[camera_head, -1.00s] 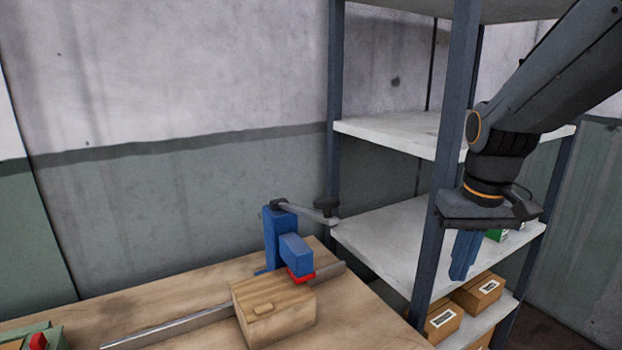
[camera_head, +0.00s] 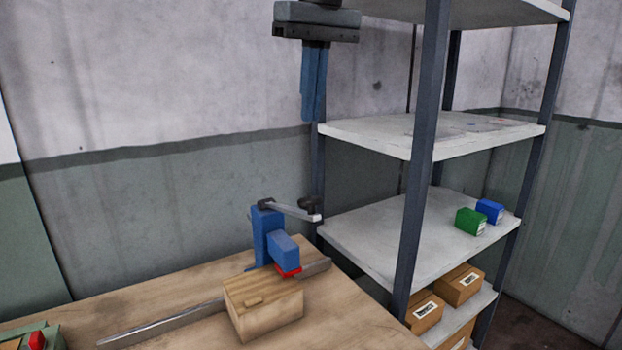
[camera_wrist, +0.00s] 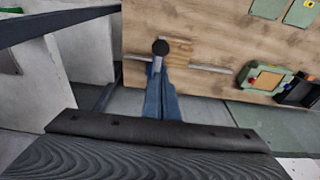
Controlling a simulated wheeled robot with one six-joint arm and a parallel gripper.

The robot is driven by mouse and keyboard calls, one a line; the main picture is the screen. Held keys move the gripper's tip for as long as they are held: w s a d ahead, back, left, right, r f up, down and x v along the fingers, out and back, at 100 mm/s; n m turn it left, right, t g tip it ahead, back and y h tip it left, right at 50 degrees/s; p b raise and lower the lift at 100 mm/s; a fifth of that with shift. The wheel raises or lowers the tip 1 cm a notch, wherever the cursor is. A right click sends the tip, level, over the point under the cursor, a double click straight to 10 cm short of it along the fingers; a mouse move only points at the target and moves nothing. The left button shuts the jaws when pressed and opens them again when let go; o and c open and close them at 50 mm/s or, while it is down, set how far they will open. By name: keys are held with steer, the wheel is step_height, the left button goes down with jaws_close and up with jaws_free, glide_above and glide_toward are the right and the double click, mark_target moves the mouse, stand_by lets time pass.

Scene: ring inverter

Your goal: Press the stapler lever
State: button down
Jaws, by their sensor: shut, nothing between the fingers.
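The stapler (camera_head: 282,247) is a blue upright device with a red tip, standing on the wooden table (camera_head: 190,293). In the wrist view the knob (camera_wrist: 160,47) shows just beyond my fingertips, and the stapler's body is largely hidden. My gripper (camera_head: 312,119) has slim blue fingers pointing down. It is shut and empty, high above the lever with a clear gap in the head view.
A wooden block (camera_head: 263,308) sits in front of the stapler, and a metal rail (camera_head: 165,322) runs along the table. A shelf rack (camera_head: 420,140) with boxes stands close on the right. A green device (camera_wrist: 265,79) lies elsewhere on the table.

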steer(key=p, duration=0.2)
glide_above(308, 198)
steer(key=f, duration=1)
steer(key=shift+s+a, duration=0.1)
steer(key=shift+a, duration=0.1)
steer(key=shift+s+d+f+p, duration=0.15)
steer(key=shift+f+p, duration=0.1)
steer(key=shift+f, duration=0.35)
steer(key=shift+s+d+f+p, duration=0.1)
steer(key=shift+f+p, duration=0.2)
steer(key=shift+f, duration=0.35)
steer(key=shift+s+d+f+p, duration=0.15)
steer(key=shift+f+p, duration=0.1)
steer(key=shift+f, duration=0.35)
